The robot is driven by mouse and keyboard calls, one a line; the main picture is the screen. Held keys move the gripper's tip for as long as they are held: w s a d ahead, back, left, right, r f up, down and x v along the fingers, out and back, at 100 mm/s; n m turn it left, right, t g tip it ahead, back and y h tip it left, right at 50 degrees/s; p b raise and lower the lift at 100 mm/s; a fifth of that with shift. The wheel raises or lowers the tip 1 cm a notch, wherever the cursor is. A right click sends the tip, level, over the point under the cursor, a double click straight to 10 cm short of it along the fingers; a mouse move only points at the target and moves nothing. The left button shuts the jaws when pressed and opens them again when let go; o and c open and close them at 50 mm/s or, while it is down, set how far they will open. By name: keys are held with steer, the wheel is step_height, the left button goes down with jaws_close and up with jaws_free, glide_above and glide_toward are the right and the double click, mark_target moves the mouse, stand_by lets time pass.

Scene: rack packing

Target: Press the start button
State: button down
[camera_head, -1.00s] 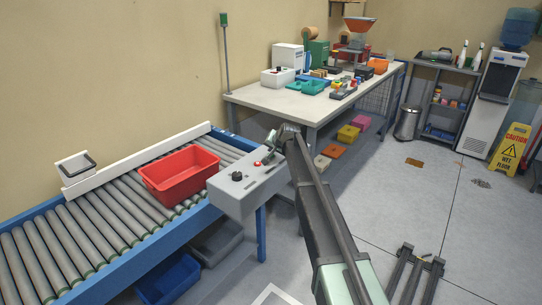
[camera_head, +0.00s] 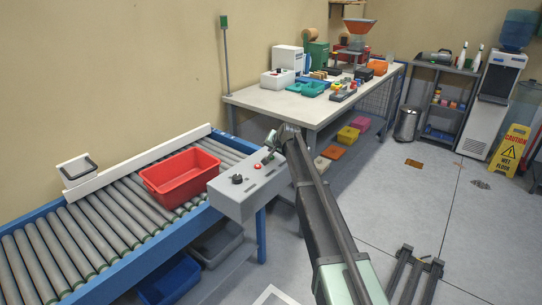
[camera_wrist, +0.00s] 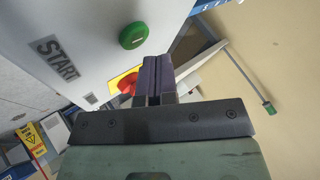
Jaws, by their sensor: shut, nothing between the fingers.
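The control box (camera_head: 240,200) stands at the near right edge of the roller conveyor. The green button (camera_wrist: 133,35) is on its face in the wrist view, with the label START (camera_wrist: 55,60) to its left. A red button (camera_wrist: 127,84) on a yellow plate is lower down, partly behind my fingers. My gripper (camera_wrist: 157,60) is shut and empty, its fingertips to the lower right of the green button and apart from it in the picture. In the head view my gripper (camera_head: 272,138) is at the box's far end; I cannot make out the green button there.
A red bin (camera_head: 182,182) sits on the conveyor rollers (camera_head: 100,230) left of the box. A workbench (camera_head: 290,102) with parts and trays stands behind. Blue and grey bins lie under the conveyor. The floor to the right is mostly open.

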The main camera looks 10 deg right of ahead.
mark_target(272, 156)
step_height(272, 156, up, 5)
steer(key=p, duration=0.5)
steer(key=shift+r, duration=0.1)
